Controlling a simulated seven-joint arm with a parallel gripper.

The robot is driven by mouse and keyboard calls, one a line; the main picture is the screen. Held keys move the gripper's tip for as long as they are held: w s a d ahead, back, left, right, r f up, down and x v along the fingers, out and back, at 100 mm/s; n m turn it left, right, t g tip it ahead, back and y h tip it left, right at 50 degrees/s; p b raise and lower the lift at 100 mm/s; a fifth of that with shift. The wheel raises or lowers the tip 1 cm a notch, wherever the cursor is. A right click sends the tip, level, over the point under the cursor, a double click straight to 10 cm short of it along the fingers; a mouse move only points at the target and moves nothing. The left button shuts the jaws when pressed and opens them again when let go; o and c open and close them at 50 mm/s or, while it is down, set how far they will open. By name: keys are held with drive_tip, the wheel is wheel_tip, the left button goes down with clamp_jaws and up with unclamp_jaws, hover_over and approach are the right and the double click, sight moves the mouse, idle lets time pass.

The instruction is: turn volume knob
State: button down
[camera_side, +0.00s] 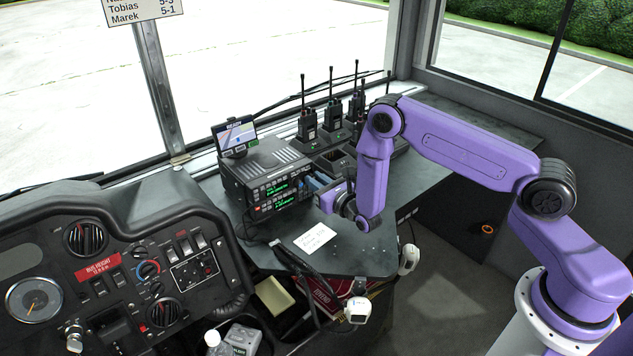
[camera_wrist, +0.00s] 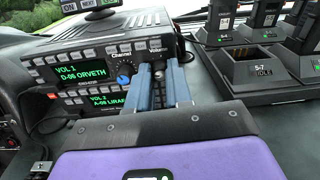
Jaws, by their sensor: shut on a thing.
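The black two-unit radio stack (camera_side: 262,180) stands on the dark desk in the side view. In the wrist view its upper display (camera_wrist: 78,71) reads "VOL 1, D-06 ORVETH" in green. My gripper (camera_wrist: 158,70) is at the right end of the upper unit's front panel, its two blue fingers on either side of the dark volume knob (camera_wrist: 158,66) under the "Volume" label. It is shut on that knob, which is mostly hidden between the fingers. A blue-faced channel knob (camera_wrist: 124,70) is just left of the fingers. In the side view my gripper (camera_side: 314,184) hides the knob.
A small navigation screen (camera_side: 235,135) stands on the radio. Several handheld radios (camera_side: 307,124) stand in chargers behind, and an empty slot (camera_wrist: 258,63) reads "5-7 IDLE". A white note (camera_side: 315,238) lies on the desk in front. The dashboard (camera_side: 110,260) is at left.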

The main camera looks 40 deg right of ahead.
drive_tip(key=m, duration=0.8)
drive_tip(key=shift+d+m+y, duration=0.1)
drive_tip(key=shift+m+y, duration=0.2)
drive_tip(key=shift+m, duration=0.1)
drive_tip(key=m, duration=0.9)
drive_tip(key=shift+y, duration=0.3)
drive_tip(key=c, duration=1)
unclamp_jaws()
drive_tip(key=shift+c, duration=0.2)
